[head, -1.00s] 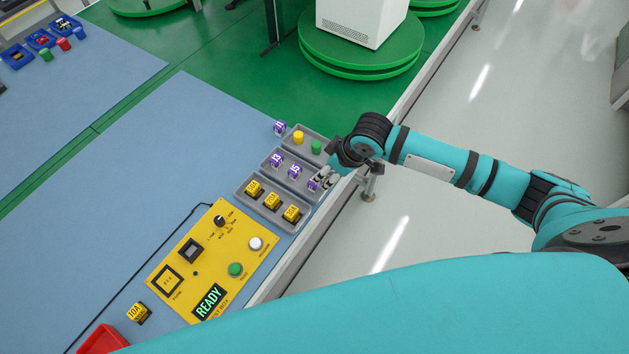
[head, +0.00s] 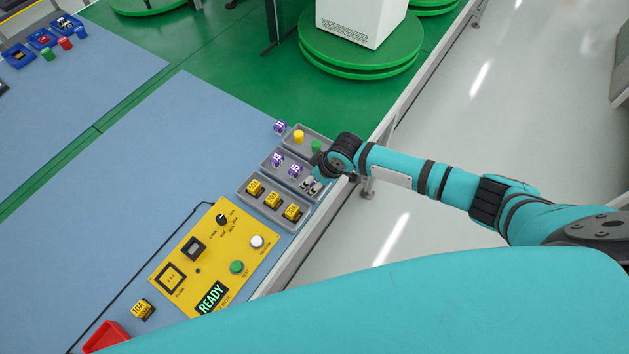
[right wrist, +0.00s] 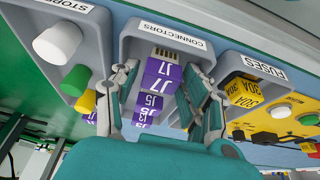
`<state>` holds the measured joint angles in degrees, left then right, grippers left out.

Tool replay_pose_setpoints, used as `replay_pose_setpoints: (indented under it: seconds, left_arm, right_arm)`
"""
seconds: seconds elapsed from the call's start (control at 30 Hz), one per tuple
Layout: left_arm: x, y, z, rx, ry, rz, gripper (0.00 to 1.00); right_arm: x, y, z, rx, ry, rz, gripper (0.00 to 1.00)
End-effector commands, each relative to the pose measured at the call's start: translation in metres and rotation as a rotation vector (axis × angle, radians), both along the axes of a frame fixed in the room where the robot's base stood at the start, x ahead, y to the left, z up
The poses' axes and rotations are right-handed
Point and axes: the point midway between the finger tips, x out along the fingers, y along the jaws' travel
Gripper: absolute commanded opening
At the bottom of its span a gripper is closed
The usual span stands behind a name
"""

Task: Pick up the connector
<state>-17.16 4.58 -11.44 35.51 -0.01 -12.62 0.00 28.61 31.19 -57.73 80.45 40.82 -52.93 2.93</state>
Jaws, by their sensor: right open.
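The purple connector marked J7 (right wrist: 160,78) sits in the grey connectors tray (right wrist: 130,52), under the CONNECTORS label in the right wrist view. My right gripper (right wrist: 162,88) is open, with one finger on each side of J7. I cannot tell whether either finger touches it. In the head view my right gripper (head: 312,185) is over the near right end of this tray (head: 268,168) and hides J7. Purple connectors J5 (head: 295,170) and J3 (head: 276,159) stand in the same tray. Another purple connector (head: 280,127) lies on the blue surface beyond the trays. My left gripper is not in view.
The stoppers tray (head: 325,138) with yellow and green stoppers and the fuses tray (head: 245,198) with yellow fuses flank the connectors closely. A yellow test panel (head: 196,270), a loose fuse (head: 142,309) and a red bin (head: 105,338) are nearer. Blue surface (head: 150,170) at left is clear.

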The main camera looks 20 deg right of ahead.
Motion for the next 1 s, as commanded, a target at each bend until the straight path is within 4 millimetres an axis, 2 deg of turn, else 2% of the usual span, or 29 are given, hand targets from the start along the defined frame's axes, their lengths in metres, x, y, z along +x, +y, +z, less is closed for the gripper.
replay_pose_setpoints:
  seconds: [0.1, 0.3, 0.67, 0.83, 0.93, 0.97, 1.0]
  left_arm:
    - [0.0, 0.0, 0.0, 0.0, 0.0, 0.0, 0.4]
    - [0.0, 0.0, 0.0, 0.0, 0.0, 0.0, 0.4]
    - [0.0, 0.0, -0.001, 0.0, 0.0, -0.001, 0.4]
    - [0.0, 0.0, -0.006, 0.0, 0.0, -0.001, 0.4]
    - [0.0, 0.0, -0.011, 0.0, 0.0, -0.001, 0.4]
    - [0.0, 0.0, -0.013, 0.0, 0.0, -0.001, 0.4]
    - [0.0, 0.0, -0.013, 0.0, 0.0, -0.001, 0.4]
  right_arm:
    - [0.0, 0.0, 0.0, 0.0, 0.0, 0.0, 0.44]
    - [0.0, 0.0, 0.0, 0.0, 0.0, 0.0, 0.17]
    - [0.0, 0.0, 0.003, 0.0, 0.0, -0.001, 0.16]
    - [0.0, -0.001, 0.016, 0.001, -0.002, 0.0, 0.16]
    - [0.001, 0.0, 0.032, 0.001, -0.004, 0.001, 0.16]
    - [0.0, -0.001, 0.037, -0.001, -0.003, 0.001, 0.16]
    - [-0.013, 0.001, 0.034, 0.0, 0.004, 0.003, 0.16]
